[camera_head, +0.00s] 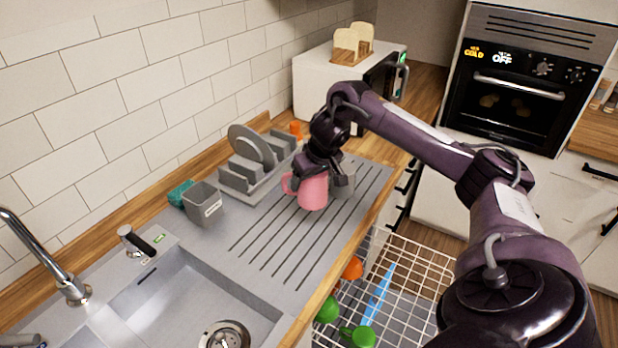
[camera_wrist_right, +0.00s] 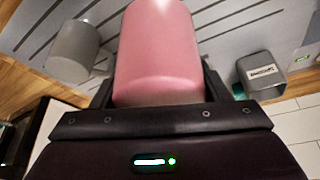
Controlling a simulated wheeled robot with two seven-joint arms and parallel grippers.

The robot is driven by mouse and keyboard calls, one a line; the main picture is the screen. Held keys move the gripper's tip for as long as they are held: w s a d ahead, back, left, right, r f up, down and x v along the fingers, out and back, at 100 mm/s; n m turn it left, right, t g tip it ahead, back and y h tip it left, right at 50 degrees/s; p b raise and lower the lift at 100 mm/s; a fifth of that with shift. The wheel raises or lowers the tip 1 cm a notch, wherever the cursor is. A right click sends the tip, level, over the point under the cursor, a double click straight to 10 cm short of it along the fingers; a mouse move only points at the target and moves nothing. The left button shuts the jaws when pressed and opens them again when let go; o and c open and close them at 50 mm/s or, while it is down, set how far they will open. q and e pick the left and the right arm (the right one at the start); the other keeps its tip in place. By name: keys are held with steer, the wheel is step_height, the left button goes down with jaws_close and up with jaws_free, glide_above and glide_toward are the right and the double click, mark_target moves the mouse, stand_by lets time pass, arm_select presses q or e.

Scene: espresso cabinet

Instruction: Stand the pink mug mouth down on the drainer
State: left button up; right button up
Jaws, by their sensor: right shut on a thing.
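The pink mug (camera_head: 313,194) is in my right gripper (camera_head: 322,168), over or on the grooved drainer (camera_head: 268,241); I cannot tell whether it touches. Its handle sticks out to the left in the head view. In the right wrist view the pink mug (camera_wrist_right: 158,50) fills the space between the two fingers of my right gripper (camera_wrist_right: 158,75), which is shut on it. Its mouth is not visible in either view. My left gripper is not in view.
A grey cup (camera_head: 345,180) stands close to the mug's right. A dish rack with plates (camera_head: 248,172) and a labelled grey holder (camera_head: 203,204) are behind and left. The sink (camera_head: 185,295) is at front left, an open dishwasher basket (camera_head: 410,290) below. The drainer's front is clear.

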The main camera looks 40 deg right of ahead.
steer(key=shift+f+b, duration=4)
steer(key=shift+f, duration=0.9)
steer(key=shift+f, duration=0.4)
steer(key=o, duration=1.2)
steer(key=shift+o, duration=0.2)
steer(key=v, duration=0.8)
steer(key=shift+p, duration=0.3)
steer(key=shift+f, duration=0.1)
